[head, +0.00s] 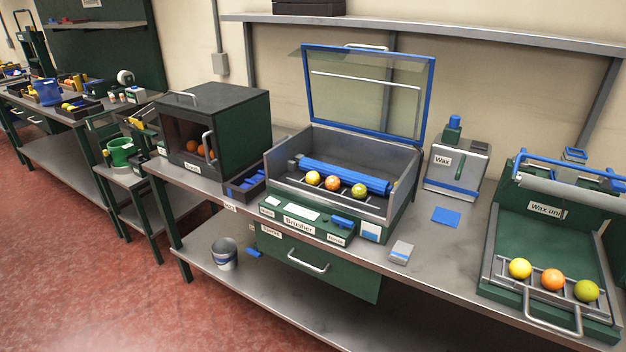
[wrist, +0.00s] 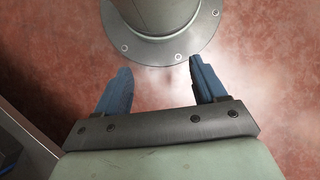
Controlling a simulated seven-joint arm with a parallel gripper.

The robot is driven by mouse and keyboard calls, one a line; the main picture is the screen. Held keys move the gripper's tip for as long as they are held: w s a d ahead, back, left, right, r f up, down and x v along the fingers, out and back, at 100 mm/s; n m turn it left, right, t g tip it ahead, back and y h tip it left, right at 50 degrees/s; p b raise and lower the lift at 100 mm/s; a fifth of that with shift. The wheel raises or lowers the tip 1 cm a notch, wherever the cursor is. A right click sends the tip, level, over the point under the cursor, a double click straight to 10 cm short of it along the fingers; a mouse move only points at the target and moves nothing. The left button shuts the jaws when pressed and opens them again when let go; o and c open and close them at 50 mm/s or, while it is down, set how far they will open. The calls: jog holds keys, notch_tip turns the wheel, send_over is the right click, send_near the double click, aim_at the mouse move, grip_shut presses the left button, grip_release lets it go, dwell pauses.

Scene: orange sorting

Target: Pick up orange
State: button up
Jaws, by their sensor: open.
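Three fruits sit in a row in the open brusher machine (head: 385,208) in the head view: a yellow-orange one (head: 313,178), an orange one (head: 333,183) and a yellow-green one (head: 359,190). Three more lie on the rack of the wax unit (head: 500,250) at the right: a yellow one (head: 520,268), an orange one (head: 552,279) and a yellow-green one (head: 587,290). Orange fruits (head: 192,146) also show inside the dark box (head: 245,110). In the wrist view my gripper (wrist: 162,82) is open and empty, above the red floor. It is not in the head view.
The brusher's blue-framed lid (head: 430,90) stands raised. A wax container (head: 457,165), a blue pad (head: 446,216) and a small grey box (head: 401,252) stand on the metal bench. A grey bucket (head: 224,255) is on the lower shelf. A green bucket (head: 121,150) stands further left.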

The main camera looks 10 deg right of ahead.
jog(key=w+a+r+n+t, duration=0.2)
jog(key=w+r+n, duration=0.1)
jog(key=w, duration=0.7)
jog(key=w+a+r+n+t, duration=0.2)
jog(key=w+a+r+n, duration=0.15)
jog(key=w, duration=0.75)
jog(key=w+a+r+n+t, duration=0.1)
jog(key=w+a+r+n, duration=0.15)
jog(key=w, duration=0.75)
jog(key=w+a+r+n+t+y, duration=0.1)
jog(key=w+a+r+n+t, duration=0.35)
jog(key=w+r, duration=0.85)
jog(key=w+a+r+n+t, duration=0.1)
jog(key=w+a+r+n, duration=0.5)
jog(key=w+r, duration=0.6)
notch_tip(320, 180, up, 9)
jog(key=w+n, duration=0.1)
jog(key=w, duration=0.1)
jog(key=n+t+h, duration=0.1)
jog(key=n+h, duration=0.4)
jog(key=n, duration=0.3)
send_near(312, 174)
jog(key=x, duration=0.5)
jog(key=shift+w+d, duration=0.1)
jog(key=shift+d, duration=0.3)
jog(key=shift+a+x, duration=0.2)
jog(key=shift+x, duration=1.15)
jog(key=shift+a+x, duration=0.15)
jog(key=shift+x, duration=1.2)
jog(key=shift+f, duration=0.15)
